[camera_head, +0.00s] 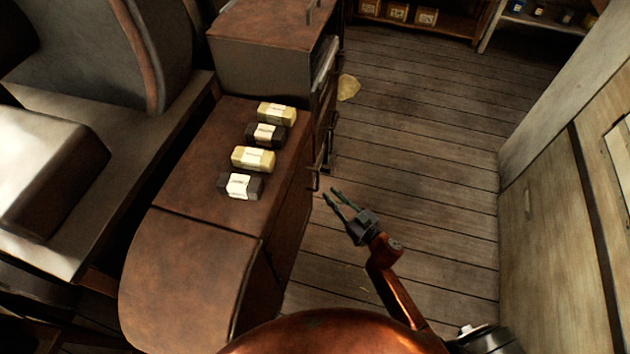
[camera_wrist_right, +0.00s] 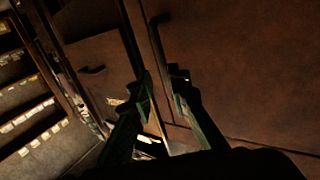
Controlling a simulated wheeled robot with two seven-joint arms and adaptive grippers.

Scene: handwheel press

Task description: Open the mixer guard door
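A brown metal cabinet (camera_head: 190,275) with a flat top stands left of my right gripper, and its side facing the gripper is seen steeply from above. I cannot tell for sure which panel is the mixer guard door. In the right wrist view a brown door panel (camera_wrist_right: 235,65) fills the right side, with a dark upright bar handle (camera_wrist_right: 158,45) near its left edge. A small handle (camera_head: 316,181) also shows at the cabinet's side in the head view. My right gripper (camera_head: 332,198) is open and empty, its fingers (camera_wrist_right: 161,88) pointing towards the handle, apparently short of it. My left gripper is out of view.
Several yellow and dark labelled blocks (camera_head: 253,158) lie on the cabinet top. A taller brown box (camera_head: 270,55) stands behind. Wooden floor (camera_head: 430,150) lies free to the right, up to a pale wooden panel (camera_head: 545,230). Shelves (camera_head: 425,18) stand at the back.

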